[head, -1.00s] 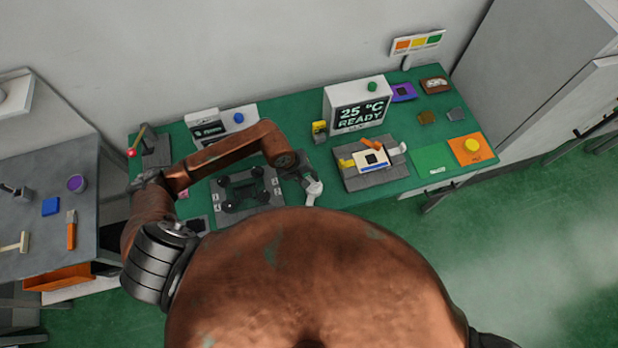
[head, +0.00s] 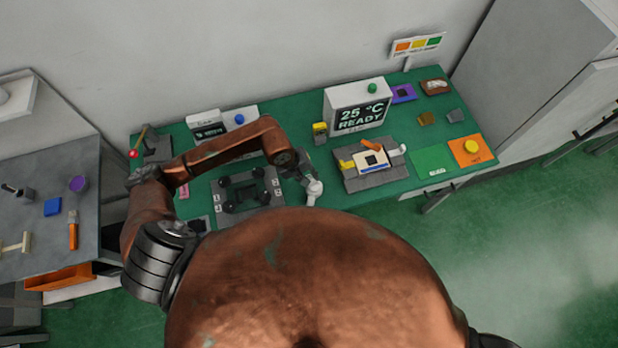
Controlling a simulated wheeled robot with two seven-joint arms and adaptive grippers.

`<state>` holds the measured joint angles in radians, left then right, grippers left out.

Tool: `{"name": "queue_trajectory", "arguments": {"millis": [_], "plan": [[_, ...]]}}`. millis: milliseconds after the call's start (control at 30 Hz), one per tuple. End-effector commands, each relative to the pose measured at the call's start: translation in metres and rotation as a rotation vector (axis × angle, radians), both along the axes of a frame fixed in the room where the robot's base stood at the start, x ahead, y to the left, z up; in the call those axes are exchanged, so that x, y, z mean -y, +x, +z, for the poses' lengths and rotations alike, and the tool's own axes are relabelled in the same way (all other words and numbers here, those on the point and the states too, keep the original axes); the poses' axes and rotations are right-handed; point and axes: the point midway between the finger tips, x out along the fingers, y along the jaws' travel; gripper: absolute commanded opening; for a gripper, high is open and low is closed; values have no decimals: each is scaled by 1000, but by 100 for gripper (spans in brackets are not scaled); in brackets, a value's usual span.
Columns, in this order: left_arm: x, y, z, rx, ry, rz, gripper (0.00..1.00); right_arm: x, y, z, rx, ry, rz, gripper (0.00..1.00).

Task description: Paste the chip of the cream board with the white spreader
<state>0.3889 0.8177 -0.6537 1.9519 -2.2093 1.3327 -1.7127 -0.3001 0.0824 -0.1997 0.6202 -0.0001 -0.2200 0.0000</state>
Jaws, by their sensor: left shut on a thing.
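The cream board (head: 361,160) lies on a grey fixture (head: 356,183) right of the middle of the green bench. Its dark chip (head: 371,160) faces up, uncovered. Yellow, orange and white pieces sit around the board's edges. My left gripper (head: 309,184) hangs over the bench left of this fixture, apart from the board. It is shut on a small white thing, which looks like the white spreader (head: 315,190); its lower end is hard to make out. My right gripper is out of view.
A dark fixture with black posts (head: 247,190) lies left of my left gripper. A display box (head: 358,108) reading 25 °C READY stands behind the board. Green (head: 432,160) and orange (head: 471,150) mats lie to the right. A grey side table (head: 50,170) holds several tools.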

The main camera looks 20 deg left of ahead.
Motion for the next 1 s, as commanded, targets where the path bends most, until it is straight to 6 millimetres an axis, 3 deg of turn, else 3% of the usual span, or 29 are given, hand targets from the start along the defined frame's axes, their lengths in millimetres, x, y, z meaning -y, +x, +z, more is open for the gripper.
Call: {"name": "queue_trajectory", "arguments": {"millis": [567, 1000], "plan": [[1, 1, 46, 4, -1, -1, 0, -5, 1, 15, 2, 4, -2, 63], [1, 1, 47, 2, -2, -1, 0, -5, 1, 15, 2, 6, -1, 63]]}}
